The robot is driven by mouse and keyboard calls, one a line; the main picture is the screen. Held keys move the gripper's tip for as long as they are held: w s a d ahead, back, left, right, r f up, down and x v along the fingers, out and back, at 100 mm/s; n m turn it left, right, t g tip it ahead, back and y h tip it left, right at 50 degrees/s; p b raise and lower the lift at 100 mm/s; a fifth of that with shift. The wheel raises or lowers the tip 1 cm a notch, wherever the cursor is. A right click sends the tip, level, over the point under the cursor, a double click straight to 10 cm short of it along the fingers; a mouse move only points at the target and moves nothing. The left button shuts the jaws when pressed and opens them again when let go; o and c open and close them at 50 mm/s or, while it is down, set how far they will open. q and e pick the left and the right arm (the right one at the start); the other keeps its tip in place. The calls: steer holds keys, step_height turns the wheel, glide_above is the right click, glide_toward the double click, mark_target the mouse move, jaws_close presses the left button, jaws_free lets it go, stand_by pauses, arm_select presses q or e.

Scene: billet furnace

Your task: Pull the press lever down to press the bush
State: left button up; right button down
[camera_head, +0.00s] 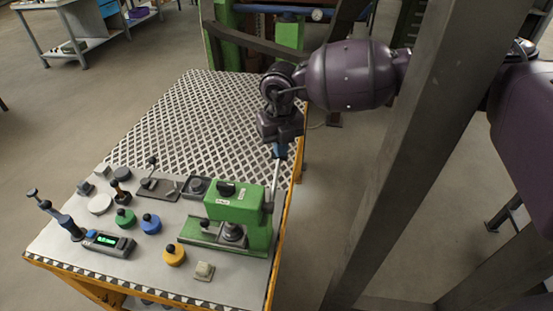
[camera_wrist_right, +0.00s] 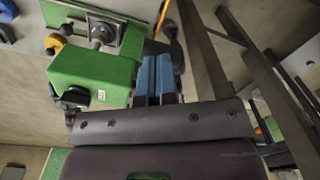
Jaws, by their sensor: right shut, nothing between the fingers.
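The green press (camera_head: 248,212) stands at the right front corner of the bench; it also shows in the wrist view (camera_wrist_right: 92,72). Its lever (camera_head: 273,183) is a thin rod at the press's right side, rising steeply toward my right gripper (camera_head: 280,152). The blue fingers of that gripper (camera_wrist_right: 157,76) are shut with nothing between them, close to the lever's upper end; I cannot tell whether they touch it. A round metal piece (camera_head: 232,233) sits under the press head; I cannot tell whether it is the bush. My left gripper is out of view.
The bench (camera_head: 60,245) carries several knobbed pieces, such as a blue one (camera_head: 150,224) and a yellow one (camera_head: 173,255), and a gauge with a green display (camera_head: 108,241). A grey post (camera_head: 415,150) stands right of the bench. The perforated rear bench top (camera_head: 200,115) is clear.

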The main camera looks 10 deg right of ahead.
steer(key=shift+w+d+f, duration=0.1)
steer(key=shift+w+f, duration=0.15)
steer(key=shift+f, duration=0.45)
stand_by(0.5)
steer(key=shift+w+d+f+b, duration=0.1)
steer(key=shift+w+f+b, duration=0.1)
steer(key=shift+f, duration=0.35)
steer(key=shift+w+f+b, duration=0.1)
steer(key=shift+f+b, duration=0.1)
steer(key=shift+f, duration=0.35)
stand_by(1.2)
steer(key=shift+s+f, duration=0.15)
steer(key=shift+f, duration=1.05)
stand_by(1.2)
steer(key=shift+r, duration=0.1)
steer(key=shift+r+p, duration=1.4)
steer(key=shift+r, duration=1.05)
steer(key=shift+r+p, duration=1.35)
steer(key=shift+r, duration=1.1)
